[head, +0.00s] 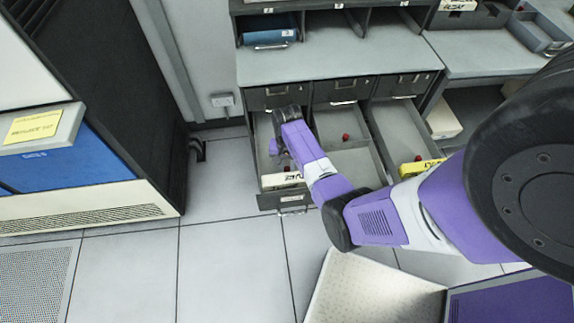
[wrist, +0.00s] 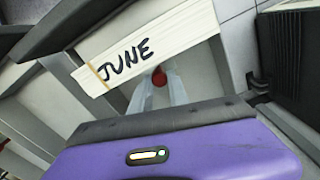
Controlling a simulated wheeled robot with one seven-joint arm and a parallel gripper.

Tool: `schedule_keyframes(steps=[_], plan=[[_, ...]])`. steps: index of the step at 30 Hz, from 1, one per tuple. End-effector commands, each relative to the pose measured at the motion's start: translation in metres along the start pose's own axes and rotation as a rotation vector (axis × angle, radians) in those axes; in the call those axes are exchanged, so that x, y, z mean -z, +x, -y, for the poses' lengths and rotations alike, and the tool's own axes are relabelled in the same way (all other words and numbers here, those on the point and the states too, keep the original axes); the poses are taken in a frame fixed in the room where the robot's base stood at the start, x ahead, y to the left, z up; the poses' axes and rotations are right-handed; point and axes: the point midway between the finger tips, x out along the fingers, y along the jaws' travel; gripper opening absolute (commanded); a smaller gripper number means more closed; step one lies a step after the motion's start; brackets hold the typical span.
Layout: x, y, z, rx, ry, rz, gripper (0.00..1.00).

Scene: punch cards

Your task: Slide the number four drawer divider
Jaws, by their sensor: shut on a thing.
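My gripper (head: 279,160) reaches down into the open left drawer (head: 263,130) of the grey cabinet. In the wrist view my gripper (wrist: 158,84) has its two pale fingers shut on a red knob (wrist: 159,76). The knob seems to belong to a divider in the drawer, whose plate is mostly hidden. A white card block marked JUNE (wrist: 150,45) lies just beyond the fingers. A white block (head: 283,180) also shows at the front of that drawer in the head view. I cannot read a number four on the divider.
The middle drawer (head: 354,160) and right drawer (head: 400,128) are also open, each with a red knob inside. A yellow card block (head: 421,167) sits in the right drawer. A dark cabinet stands at left. Floor is clear before it.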

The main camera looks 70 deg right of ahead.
Motion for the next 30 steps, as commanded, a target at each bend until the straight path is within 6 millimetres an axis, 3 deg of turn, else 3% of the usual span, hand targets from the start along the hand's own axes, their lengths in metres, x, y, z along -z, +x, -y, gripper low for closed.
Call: schedule_keyframes(steps=[23, 26, 30], plan=[[0.0, 0.0, 0.0, 0.001, 0.0, 0.0, 0.0], [0.006, 0.002, 0.002, 0.001, 0.001, -0.001, 0.0], [0.03, 0.005, 0.009, 0.002, 0.003, -0.003, 0.0]])
